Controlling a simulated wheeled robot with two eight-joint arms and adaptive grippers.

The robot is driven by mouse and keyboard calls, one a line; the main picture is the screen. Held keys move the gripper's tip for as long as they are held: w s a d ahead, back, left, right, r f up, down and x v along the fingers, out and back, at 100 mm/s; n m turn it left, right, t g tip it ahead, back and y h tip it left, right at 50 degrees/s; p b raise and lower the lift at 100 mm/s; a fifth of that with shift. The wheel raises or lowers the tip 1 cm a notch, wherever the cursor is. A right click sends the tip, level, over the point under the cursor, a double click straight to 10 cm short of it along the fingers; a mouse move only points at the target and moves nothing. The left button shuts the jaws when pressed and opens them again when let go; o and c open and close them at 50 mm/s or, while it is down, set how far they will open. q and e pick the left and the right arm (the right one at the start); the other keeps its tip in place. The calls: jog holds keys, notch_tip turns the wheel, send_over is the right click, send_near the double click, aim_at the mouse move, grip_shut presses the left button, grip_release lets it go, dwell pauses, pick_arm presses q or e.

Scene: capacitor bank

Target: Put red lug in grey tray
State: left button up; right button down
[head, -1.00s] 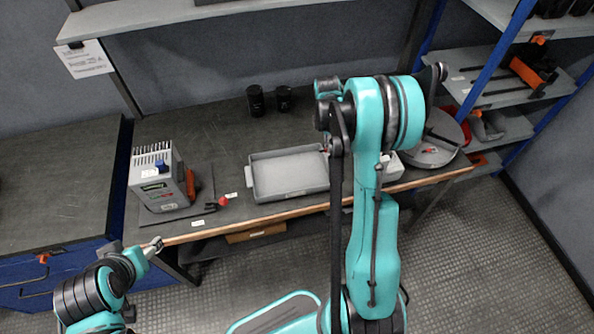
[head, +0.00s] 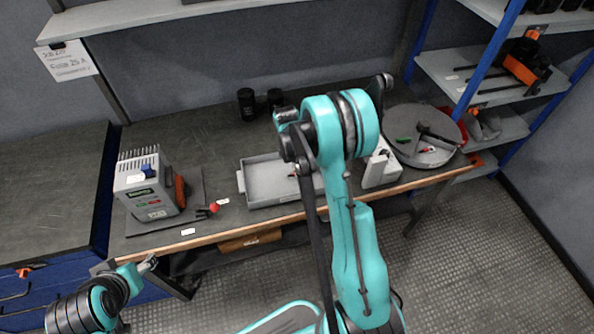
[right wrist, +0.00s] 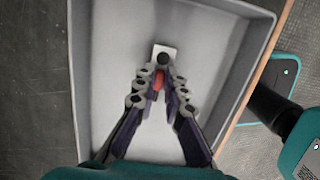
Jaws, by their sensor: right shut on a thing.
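The grey tray (head: 247,184) lies on the workbench near its front edge, and its floor and walls fill much of the right wrist view (right wrist: 92,100). My right gripper (right wrist: 160,84) is over the tray, its fingers closed around the red lug (right wrist: 158,80). A pale flat piece with a dark round spot shows just beyond the fingertips. I cannot tell whether the lug touches the tray floor. In the head view my right arm hides most of this gripper; a small red spot shows inside the tray. My left gripper (head: 148,263) is off the bench's front left, too small to read.
Two black cups (head: 246,104) stand behind the tray. A white box (head: 379,166) and a round grey disc (head: 423,135) are to the right.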

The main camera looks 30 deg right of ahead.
aim_at(293, 174)
jog(key=shift+f+b, duration=0.35)
jog(key=shift+b, duration=0.05)
jog(key=c, duration=1.6)
grip_release()
jog(key=shift+r, duration=0.1)
jog(key=shift+r, duration=0.1)
jog(key=shift+r+p, duration=0.3)
jog(key=shift+p, duration=0.2)
notch_tip(293, 174, up, 12)
jog(key=a+p, duration=0.1)
jog(key=p, duration=0.3)
jog(key=s+a+r+m+t, duration=0.4)
jog(key=s+a+r+m, duration=0.35)
jog(key=r, duration=0.45)
jog(key=s+a+m+t, duration=0.1)
jog(key=s+a+m, duration=0.2)
jog(key=s, duration=0.2)
jog(key=s+a+m+t+y, duration=0.1)
jog(key=s+a+m+t, duration=0.1)
jog(key=s, duration=0.4)
jog(key=shift+s+a+r+m+t, duration=0.3)
jog(key=shift+a+r+m, duration=0.15)
jog(key=shift+a+m, duration=0.55)
